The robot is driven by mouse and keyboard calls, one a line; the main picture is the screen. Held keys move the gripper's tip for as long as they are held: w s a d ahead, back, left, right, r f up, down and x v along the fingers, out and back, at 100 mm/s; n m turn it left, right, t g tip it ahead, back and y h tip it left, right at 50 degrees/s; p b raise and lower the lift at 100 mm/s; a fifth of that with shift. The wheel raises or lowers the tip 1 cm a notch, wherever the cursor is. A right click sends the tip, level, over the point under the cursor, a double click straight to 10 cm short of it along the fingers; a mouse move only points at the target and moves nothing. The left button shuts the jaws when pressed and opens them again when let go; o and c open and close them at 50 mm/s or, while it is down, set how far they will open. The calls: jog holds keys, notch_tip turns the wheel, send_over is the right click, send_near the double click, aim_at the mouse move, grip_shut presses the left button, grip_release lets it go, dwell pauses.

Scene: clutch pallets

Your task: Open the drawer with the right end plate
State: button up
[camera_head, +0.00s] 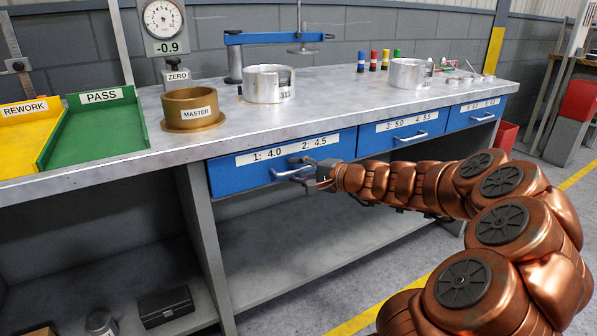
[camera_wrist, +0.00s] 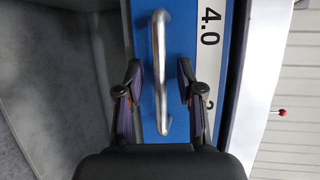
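Three blue drawers sit under the bench top. The left drawer (camera_head: 235,178) is labelled "1: 4.0 2: 4.5", the middle drawer (camera_head: 375,140) "3: 5.0 4: 5.5", and the right drawer (camera_head: 465,121) has a label too small to read surely. All three look closed. My gripper (camera_head: 308,171) is at the left drawer's metal handle (camera_head: 284,176). In the wrist view my gripper (camera_wrist: 160,78) is open, with one finger on each side of the handle (camera_wrist: 160,45); gaps show between fingers and bar. A dial gauge (camera_head: 163,18) has a display reading -0.9.
On the bench (camera_head: 330,109) stand a brass MASTER ring (camera_head: 192,118), a silver ring (camera_head: 268,87) marked 311, another silver part (camera_head: 410,74) and several coloured cylinders. A yellow REWORK tray (camera_head: 18,150) and green PASS tray (camera_head: 100,135) are at left. A lower shelf (camera_head: 300,240) lies below the drawers.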

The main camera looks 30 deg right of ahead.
jog(key=shift+c, duration=0.4)
grip_shut()
